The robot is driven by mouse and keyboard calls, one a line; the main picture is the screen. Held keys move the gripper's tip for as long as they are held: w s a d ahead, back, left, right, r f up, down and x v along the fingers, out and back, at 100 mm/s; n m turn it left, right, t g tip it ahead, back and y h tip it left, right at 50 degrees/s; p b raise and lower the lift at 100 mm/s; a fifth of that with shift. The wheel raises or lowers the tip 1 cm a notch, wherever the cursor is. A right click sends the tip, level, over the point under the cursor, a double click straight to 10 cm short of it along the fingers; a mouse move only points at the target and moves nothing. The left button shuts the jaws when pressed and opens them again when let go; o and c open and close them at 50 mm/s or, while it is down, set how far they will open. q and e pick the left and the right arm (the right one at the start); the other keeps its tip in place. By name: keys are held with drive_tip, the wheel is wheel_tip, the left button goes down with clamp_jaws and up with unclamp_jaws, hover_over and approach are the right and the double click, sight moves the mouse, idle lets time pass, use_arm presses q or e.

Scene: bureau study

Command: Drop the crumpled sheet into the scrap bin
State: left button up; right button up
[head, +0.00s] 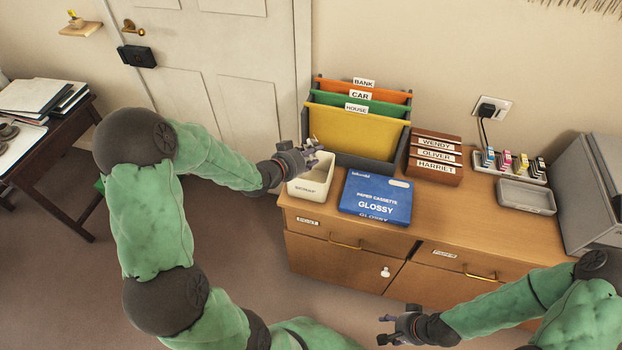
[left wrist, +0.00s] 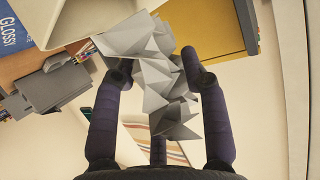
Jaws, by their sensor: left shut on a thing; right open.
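The crumpled sheet (left wrist: 150,65), pale grey and faceted, is between the fingers of my left gripper (head: 311,151) in the left wrist view. My left gripper is shut on it. In the head view the sheet is mostly hidden by the gripper. The scrap bin (head: 312,183), cream with a SCRAP label, stands at the left end of the cabinet top. My left gripper is above its back part. Its pale rim also shows at the top left of the left wrist view (left wrist: 60,35). My right gripper (head: 383,330) is open and empty, low in front of the cabinet.
A blue GLOSSY paper cassette (head: 376,196) lies right of the bin. A file holder (head: 358,130) with orange, green and yellow folders stands behind. A wooden name-labelled sorter (head: 434,160), a grey tray (head: 526,196) and a grey machine (head: 590,190) stand further right.

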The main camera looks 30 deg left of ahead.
use_arm(q)
drive_tip(key=o, duration=0.8)
drive_tip(key=shift+s, duration=0.1)
drive_tip(key=v, duration=1.2)
